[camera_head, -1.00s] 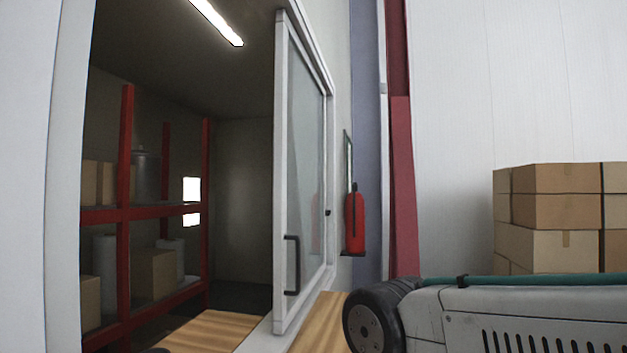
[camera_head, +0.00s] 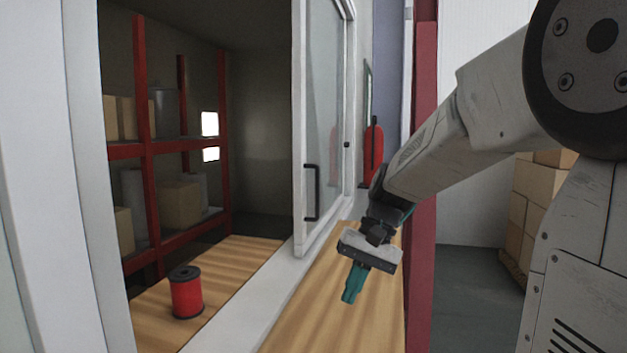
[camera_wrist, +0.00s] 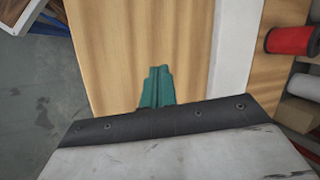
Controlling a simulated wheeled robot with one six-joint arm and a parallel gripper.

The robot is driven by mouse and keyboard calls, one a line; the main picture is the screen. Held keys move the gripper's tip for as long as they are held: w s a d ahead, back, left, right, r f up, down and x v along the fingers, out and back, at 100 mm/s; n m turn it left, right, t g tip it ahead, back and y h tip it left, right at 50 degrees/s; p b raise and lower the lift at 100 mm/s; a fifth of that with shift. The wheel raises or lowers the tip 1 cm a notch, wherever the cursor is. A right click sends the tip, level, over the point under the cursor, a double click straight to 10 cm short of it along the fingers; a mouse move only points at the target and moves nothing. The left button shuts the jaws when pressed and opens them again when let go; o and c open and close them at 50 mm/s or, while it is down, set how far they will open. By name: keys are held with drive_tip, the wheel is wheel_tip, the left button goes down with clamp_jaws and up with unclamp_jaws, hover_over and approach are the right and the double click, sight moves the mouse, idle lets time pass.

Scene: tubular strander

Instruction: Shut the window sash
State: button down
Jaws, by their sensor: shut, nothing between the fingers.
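The window sash (camera_head: 327,110) is a white-framed glass panel. My gripper (camera_head: 352,284) hangs to the right of the sash, above the outer wooden ledge (camera_head: 325,300), and points down. Its teal fingers (camera_wrist: 156,88) are together and hold nothing. The gripper is apart from the sash and handle. The sash is not in the wrist view.
A red spool (camera_head: 186,292) stands on the inner wooden counter (camera_head: 235,262); it also shows in the wrist view (camera_wrist: 290,40). Red shelving (camera_head: 145,150) with boxes is inside. A fire extinguisher (camera_head: 373,150) hangs behind the sash. Stacked cartons (camera_head: 533,200) stand at right.

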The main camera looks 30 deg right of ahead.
drive_tip(key=w+d+r+m+t+y, duration=0.1)
drive_tip(key=w+d+r+t+y, duration=0.15)
drive_tip(key=w+d, duration=0.55)
drive_tip(key=w+d+r+m+t+y, duration=0.2)
drive_tip(key=w+d+t, duration=0.2)
drive_tip(key=w+d, duration=0.4)
drive_tip(key=w+d+r+m+t+y, duration=0.15)
drive_tip(key=w+d+t, duration=0.25)
drive_tip(key=w+d, duration=0.45)
wheel_tip(320, 180, up, 8)
drive_tip(key=w+r+n+t+y, duration=0.1)
drive_tip(key=w+n+y, duration=0.1)
drive_tip(key=w+a, duration=0.4)
drive_tip(key=a, duration=0.6)
drive_tip(key=shift+a+f, duration=0.2)
drive_tip(key=shift+f, duration=0.05)
